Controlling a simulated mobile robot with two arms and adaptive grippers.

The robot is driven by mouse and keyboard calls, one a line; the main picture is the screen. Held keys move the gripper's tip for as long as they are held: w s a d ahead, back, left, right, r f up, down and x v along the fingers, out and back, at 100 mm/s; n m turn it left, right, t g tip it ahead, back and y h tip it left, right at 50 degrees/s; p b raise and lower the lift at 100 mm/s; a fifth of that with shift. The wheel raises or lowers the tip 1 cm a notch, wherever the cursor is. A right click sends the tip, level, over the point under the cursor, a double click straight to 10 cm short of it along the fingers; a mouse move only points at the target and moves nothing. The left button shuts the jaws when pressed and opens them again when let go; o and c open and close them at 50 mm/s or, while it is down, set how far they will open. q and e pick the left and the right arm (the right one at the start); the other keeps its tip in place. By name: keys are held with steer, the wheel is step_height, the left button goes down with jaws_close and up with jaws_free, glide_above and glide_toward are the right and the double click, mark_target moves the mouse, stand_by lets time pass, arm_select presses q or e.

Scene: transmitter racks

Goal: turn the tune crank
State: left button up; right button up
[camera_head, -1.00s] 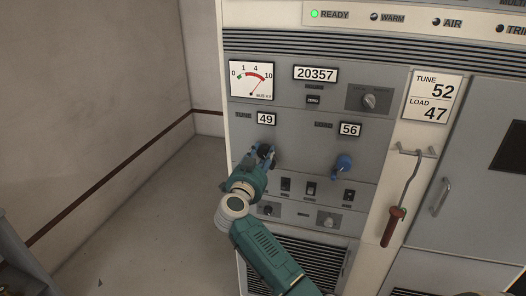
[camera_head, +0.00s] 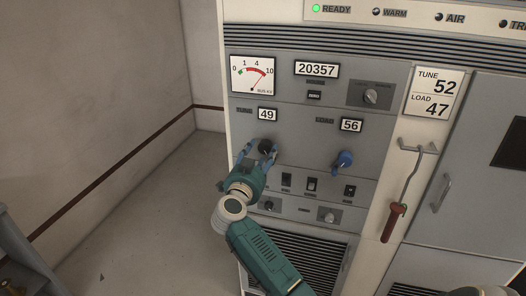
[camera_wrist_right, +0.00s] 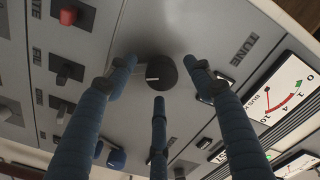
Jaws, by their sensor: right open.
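The tune crank (camera_head: 265,146) is a dark round knob below the TUNE counter (camera_head: 267,115), which reads 49. In the right wrist view the black knob (camera_wrist_right: 153,75) has a white mark on its face. My right gripper (camera_head: 261,158) is in front of and just below the knob. Its blue fingers (camera_wrist_right: 160,85) are spread open around the knob, and I see no firm contact. A card (camera_head: 433,94) on the rack reads TUNE 52 and LOAD 47.
The blue load crank (camera_head: 343,160) is to the right, under a counter (camera_head: 351,125) reading 56. Small switches (camera_head: 311,184) sit below the cranks. A red-handled hook tool (camera_head: 394,222) hangs on the right. Open floor (camera_head: 160,220) lies left of the rack.

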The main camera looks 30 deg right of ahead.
steer(key=v, duration=1)
steer(key=shift+f, duration=0.1)
steer(key=s+a+f+n+t+y, duration=0.15)
steer(key=a+f+n+y, duration=0.3)
steer(key=f, duration=0.55)
steer(key=a+f+n+t+y+b, duration=0.1)
steer(key=a+f+n+t+y, duration=0.25)
steer(key=f, duration=0.75)
steer(key=a+f+n+y, duration=0.3)
steer(key=a+f+n, duration=0.3)
steer(key=f, duration=0.4)
steer(key=s+a+f+n+g+y, duration=0.1)
steer(key=s+f+n+g+y, duration=0.15)
steer(key=s+f, duration=0.6)
steer(key=s+a+f+n+g+y, duration=0.1)
steer(key=s+a+f+g, duration=0.15)
steer(key=s+f, duration=0.65)
steer(key=s+d+f+g, duration=0.2)
steer(key=s+f, duration=0.5)
steer(key=s, duration=0.4)
steer(key=s+d+f+n+g+b, duration=0.1)
steer(key=s+d+f+g, duration=0.2)
steer(key=s, duration=0.8)
steer(key=s+d+f+n+g, duration=0.1)
steer(key=s+f+g, duration=0.4)
steer(key=s+f, duration=0.6)
steer(key=shift+s+d+f+g+h+b, duration=0.2)
steer(key=shift+s+d+g+h+b, duration=0.1)
steer(key=shift+s+d+g+h, duration=0.25)
